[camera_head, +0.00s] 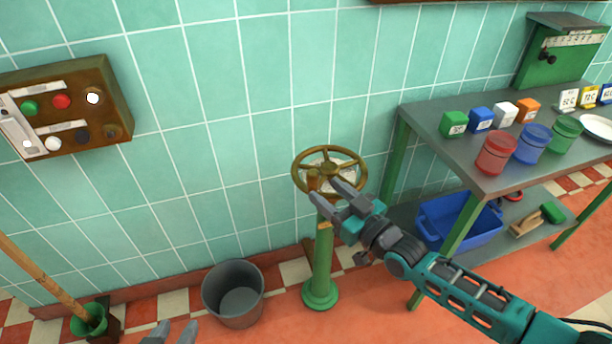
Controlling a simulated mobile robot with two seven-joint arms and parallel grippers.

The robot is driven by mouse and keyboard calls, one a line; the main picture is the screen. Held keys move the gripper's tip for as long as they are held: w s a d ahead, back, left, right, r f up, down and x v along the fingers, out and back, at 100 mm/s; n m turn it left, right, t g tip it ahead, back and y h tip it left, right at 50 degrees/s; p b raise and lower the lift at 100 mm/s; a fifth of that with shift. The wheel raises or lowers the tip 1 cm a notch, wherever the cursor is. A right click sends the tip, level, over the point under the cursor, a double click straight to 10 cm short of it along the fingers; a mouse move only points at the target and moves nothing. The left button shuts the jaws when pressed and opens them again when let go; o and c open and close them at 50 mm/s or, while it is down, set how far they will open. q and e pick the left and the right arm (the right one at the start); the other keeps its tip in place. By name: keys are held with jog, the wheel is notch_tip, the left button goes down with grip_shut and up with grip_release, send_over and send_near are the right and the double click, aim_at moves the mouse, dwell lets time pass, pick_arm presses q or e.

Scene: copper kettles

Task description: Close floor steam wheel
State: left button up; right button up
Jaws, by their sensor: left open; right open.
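The steam wheel (328,151) is a brass-coloured spoked handwheel lying roughly flat on top of a green floor pedestal (321,262). The pedestal stands on the floor in front of the tiled wall. My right gripper (326,190) is open, with its fingers at the near side of the wheel, overlapping its near rim in the picture. I cannot tell whether they touch it. The gripper hides part of the near rim. My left gripper (175,332) shows only its open fingertips at the bottom edge, well left of the pedestal and apart from the wheel.
A grey bucket (233,309) stands left of the pedestal. A green-legged metal table (440,147) with coloured jars and cubes is close on the right, a blue bin (459,222) on its lower shelf. A control box (70,107) hangs on the left wall.

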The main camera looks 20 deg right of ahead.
aim_at(306, 186)
jog(key=b+x, duration=0.1)
jog(key=x, duration=0.6)
jog(key=shift+w+a, duration=0.15)
jog(key=shift+w, duration=0.2)
jog(key=shift+c, duration=1.4)
grip_shut()
